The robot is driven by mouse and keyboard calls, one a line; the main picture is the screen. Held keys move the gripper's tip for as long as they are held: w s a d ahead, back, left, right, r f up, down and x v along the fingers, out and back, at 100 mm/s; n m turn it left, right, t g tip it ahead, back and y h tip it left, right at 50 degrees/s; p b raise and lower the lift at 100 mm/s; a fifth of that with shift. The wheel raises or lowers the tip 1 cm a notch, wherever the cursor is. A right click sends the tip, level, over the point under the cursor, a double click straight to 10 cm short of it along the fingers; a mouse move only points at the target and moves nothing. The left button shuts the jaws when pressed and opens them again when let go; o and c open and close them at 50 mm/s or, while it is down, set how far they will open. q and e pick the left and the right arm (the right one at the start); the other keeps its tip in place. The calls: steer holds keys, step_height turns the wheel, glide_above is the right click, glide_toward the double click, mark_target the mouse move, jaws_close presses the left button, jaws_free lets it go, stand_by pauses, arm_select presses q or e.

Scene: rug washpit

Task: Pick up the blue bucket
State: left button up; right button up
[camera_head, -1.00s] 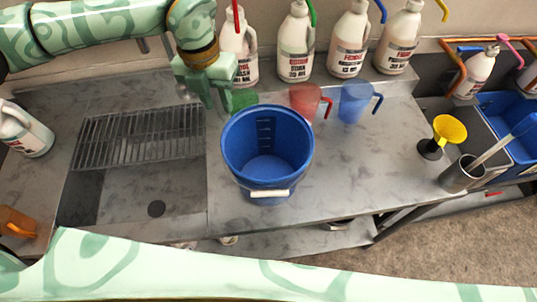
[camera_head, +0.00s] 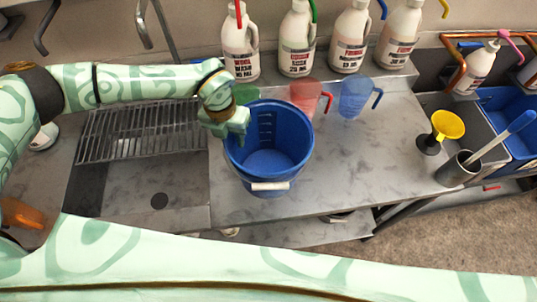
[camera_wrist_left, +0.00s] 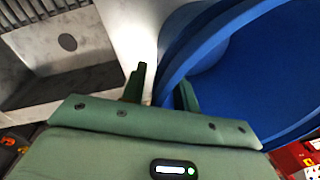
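The blue bucket (camera_head: 285,160) stands upright on the grey counter, with its pale handle grip at the front. My left gripper (camera_head: 239,138) is at the left part of its rim. In the left wrist view, the bucket (camera_wrist_left: 250,75) fills the right side. There my left gripper (camera_wrist_left: 160,88) is open, with the rim edge reaching between its two fingers. A gap shows between the left finger and the bucket wall. The lower ends of the fingers are hard to make out in the head view. My right gripper is in neither view.
A red jug (camera_head: 306,97) and a blue jug (camera_head: 356,98) stand just behind the bucket, with a green jug (camera_head: 245,94) partly behind my arm. Several white bottles line the back. A sink with a wire rack (camera_head: 140,135) lies left. Counter right of the bucket is clear.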

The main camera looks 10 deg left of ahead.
arm_select(q)
jaws_close()
stand_by(1.4)
